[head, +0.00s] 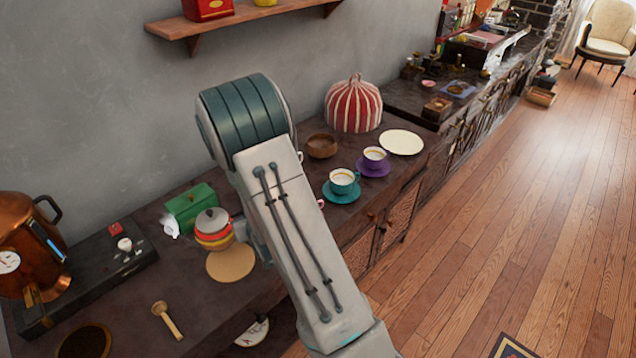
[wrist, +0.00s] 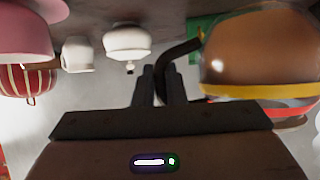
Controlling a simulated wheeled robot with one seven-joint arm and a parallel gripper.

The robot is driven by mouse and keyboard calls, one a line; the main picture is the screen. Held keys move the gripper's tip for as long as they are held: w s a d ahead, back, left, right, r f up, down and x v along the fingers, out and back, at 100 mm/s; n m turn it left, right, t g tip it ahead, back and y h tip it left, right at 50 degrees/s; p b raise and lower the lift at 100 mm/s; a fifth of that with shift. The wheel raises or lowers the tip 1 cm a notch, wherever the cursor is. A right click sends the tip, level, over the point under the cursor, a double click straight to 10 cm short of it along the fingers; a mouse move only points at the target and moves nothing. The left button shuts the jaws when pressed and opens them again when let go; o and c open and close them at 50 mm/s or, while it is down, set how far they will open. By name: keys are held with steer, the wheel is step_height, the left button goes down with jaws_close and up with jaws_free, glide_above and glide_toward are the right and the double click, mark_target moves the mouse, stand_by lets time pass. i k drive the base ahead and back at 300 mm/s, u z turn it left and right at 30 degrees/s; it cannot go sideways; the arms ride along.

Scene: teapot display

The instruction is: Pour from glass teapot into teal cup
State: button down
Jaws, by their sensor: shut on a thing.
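The teal cup (head: 343,188) stands upright on a teal saucer (head: 329,194), right of my arm in the head view; its inside looks pale. A rounded pot (head: 211,232) with red and yellow bands and a grey lid shows left of my arm, upright over a round tan mat (head: 232,264); contact with the mat is unclear. I take it as the glass teapot. In the upside-down wrist view, its brownish, glassy body (wrist: 250,55) fills the right side. My gripper (wrist: 160,78) is shut on its black handle (wrist: 180,50). My arm hides the gripper in the head view.
A purple saucer (head: 372,168) with a cup, a wooden bowl (head: 321,147) and a striped cosy (head: 353,105) are near the teal cup. A green box (head: 191,207) stands behind the pot; a copper urn (head: 30,245) is far left. A pink object (wrist: 25,38) shows in the wrist view.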

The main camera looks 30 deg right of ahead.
mark_target(342, 181)
steer(key=u, duration=1.1)
steer(key=k, duration=1.1)
steer(key=z, duration=1.85)
steer(key=i, duration=0.5)
